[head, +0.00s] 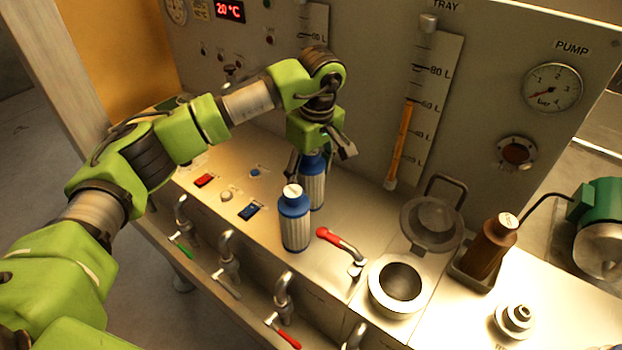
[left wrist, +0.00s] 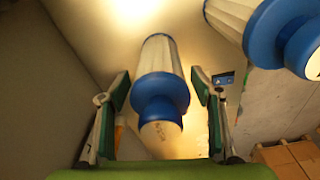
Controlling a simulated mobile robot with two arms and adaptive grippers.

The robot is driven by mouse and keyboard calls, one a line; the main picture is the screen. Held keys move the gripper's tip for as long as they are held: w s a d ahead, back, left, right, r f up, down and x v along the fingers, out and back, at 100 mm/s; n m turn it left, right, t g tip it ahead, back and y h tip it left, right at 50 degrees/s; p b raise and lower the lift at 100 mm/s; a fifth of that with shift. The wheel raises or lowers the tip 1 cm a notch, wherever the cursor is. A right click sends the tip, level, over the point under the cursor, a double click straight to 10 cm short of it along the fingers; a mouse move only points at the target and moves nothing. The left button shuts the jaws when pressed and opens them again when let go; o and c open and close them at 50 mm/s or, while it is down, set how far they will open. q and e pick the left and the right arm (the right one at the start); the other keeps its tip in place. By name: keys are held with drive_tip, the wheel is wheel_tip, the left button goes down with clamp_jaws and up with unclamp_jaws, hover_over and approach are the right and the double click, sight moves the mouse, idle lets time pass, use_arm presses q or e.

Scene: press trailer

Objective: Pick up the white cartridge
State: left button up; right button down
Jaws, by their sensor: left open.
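Two upright cartridges with pleated whitish bodies and blue end caps stand on the metal counter. The rear cartridge (head: 314,190) is directly under my left gripper (head: 318,158), and the front cartridge (head: 295,230) stands just before it. My left gripper is open and points down, with its fingers on either side of the rear cartridge's blue top. In the left wrist view the rear cartridge (left wrist: 160,90) lies between the two spread fingers, with a visible gap at each side. The front cartridge (left wrist: 270,30) shows at the upper right there. My right gripper is out of view.
A red-handled lever (head: 340,243) and an open round port (head: 397,287) are right of the cartridges. A brown bottle (head: 492,247) stands farther right. The upright panel (head: 370,80) with scales and gauge is close behind the gripper. Several taps (head: 228,255) line the front edge.

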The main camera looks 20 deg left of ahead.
use_arm(q)
drive_tip(key=c, duration=1.3)
drive_tip(key=shift+r, duration=0.1)
